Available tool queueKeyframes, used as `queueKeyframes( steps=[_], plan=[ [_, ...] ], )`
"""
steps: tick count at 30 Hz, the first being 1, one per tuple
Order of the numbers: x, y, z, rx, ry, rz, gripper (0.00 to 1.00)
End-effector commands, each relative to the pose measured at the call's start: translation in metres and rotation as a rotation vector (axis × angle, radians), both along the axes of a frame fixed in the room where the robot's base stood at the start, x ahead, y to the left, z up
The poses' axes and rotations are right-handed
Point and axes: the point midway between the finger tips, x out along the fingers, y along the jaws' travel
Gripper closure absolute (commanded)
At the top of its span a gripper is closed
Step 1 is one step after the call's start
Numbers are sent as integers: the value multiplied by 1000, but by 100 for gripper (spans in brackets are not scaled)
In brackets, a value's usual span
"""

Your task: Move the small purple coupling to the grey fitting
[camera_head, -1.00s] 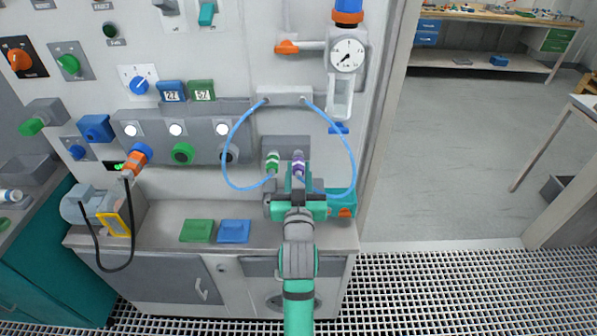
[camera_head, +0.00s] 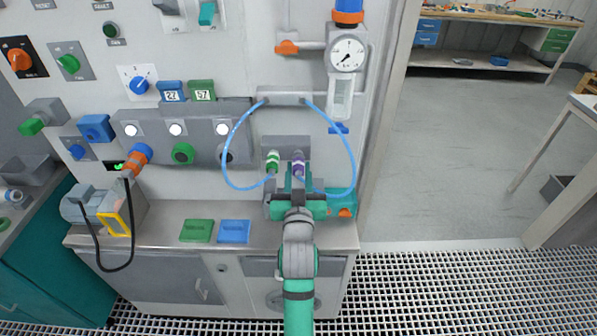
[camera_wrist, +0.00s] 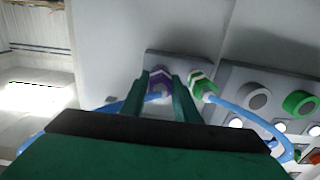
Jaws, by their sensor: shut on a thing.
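The small purple coupling (camera_head: 298,166) sits at the small grey block (camera_head: 285,145) on the panel, to the right of a green coupling (camera_head: 272,161) with white bands. A blue hose (camera_head: 352,165) runs to it. In the wrist view the purple coupling (camera_wrist: 159,81) lies between the two fingers of my gripper (camera_wrist: 160,92), which is shut on it. The coupling touches the grey block or is very close to it; I cannot tell how it is seated. No separate grey fitting can be told apart from the grey block.
A gauge (camera_head: 347,56) with a clear tube hangs above right. A second blue hose (camera_head: 226,150) loops to the green coupling. Green (camera_head: 196,230) and blue (camera_head: 234,231) pads lie on the counter (camera_head: 170,225). Open floor lies to the right.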

Motion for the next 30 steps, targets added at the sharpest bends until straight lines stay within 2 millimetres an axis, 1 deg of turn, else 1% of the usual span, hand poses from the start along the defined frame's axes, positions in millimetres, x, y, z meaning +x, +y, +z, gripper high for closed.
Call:
queueKeyframes(
  steps=[16, 17, 18, 19, 27, 30],
  plan=[
    [9, 0, 0, 0, -1, 0, 100],
    [9, 0, 0, 0, -1, 0, 68],
    [9, 0, 0, 0, -1, 0, 58],
    [9, 0, 0, 0, -1, 0, 51],
    [9, 0, 0, 0, 0, 0, 51],
    [6, 0, 0, 0, 0, 0, 51]
  ],
)
